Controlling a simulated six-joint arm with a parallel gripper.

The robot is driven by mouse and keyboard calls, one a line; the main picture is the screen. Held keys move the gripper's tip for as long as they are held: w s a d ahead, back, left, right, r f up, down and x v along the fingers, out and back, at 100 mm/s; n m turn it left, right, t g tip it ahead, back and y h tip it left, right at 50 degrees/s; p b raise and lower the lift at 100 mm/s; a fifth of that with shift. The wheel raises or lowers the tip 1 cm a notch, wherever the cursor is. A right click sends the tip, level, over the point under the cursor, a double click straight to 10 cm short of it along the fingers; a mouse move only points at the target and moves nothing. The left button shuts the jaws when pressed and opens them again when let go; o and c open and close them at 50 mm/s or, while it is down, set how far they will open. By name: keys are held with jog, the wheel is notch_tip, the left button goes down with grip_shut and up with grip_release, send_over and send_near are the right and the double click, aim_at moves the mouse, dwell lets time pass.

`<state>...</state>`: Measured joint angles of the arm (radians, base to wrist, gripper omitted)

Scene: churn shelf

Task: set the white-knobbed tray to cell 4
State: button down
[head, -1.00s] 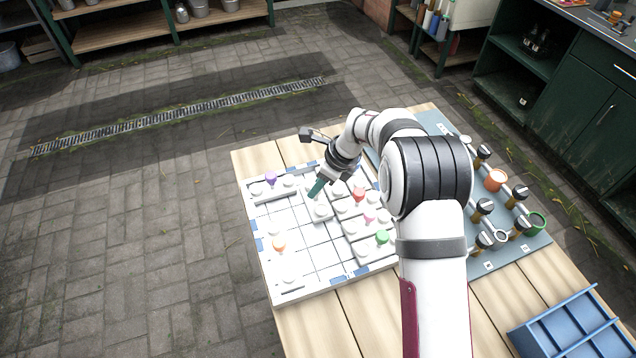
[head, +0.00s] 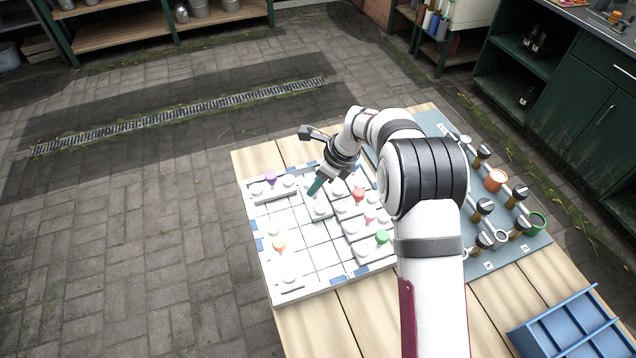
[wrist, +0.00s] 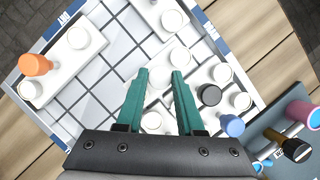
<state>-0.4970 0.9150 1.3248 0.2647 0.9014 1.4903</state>
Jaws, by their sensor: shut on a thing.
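The white tray (head: 321,212) lies in the grid of the white board, near its upper middle in the head view. It has round white bosses and shows partly under my gripper (head: 314,192). In the wrist view, the teal fingers of my gripper (wrist: 160,78) are shut on this tray's knob, which is mostly hidden between them. The tray appears to rest on or just above the board. I cannot read which mark is cell 4.
Bare grid lies around the board's middle. A grey-blue panel (head: 490,266) with knobs stands right; a blue bin (head: 570,330) is front right.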

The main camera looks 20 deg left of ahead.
jog(key=shift+w+a, duration=1.45)
jog(key=shift+w, duration=0.05)
jog(key=c, duration=0.5)
grip_release()
jog(key=shift+c, duration=0.2)
jog(key=v, duration=1.6)
jog(key=shift+f, duration=0.1)
